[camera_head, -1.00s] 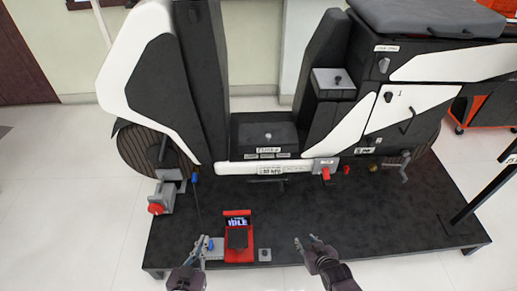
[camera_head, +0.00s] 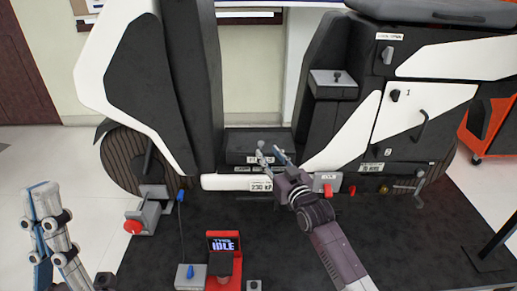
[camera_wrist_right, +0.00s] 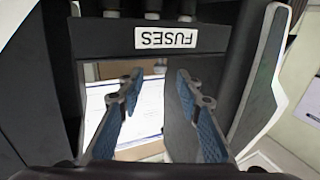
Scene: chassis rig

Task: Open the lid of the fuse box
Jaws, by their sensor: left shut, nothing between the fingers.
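The fuse box (camera_head: 240,142) is a black block low between the seat's black column and the machine's body, with a white FUSES label on its front. Its lid looks flat in the head view, but my gripper covers part of its top. In the right wrist view the FUSES label (camera_wrist_right: 166,38) appears upside down, with several dark cylinders beyond it. My right gripper (camera_head: 272,152) is open and empty in front of the box; its fingers (camera_wrist_right: 167,85) frame a gap near the label. Contact is unclear. My left gripper (camera_head: 45,200) is shut, raised at the far left.
A red-framed screen (camera_head: 224,243) and a grey box with a blue lever (camera_head: 190,275) stand at the front of the dark platform. A red knob (camera_head: 132,227) sits at left. A red knob (camera_head: 328,189) sits right of the fuse box.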

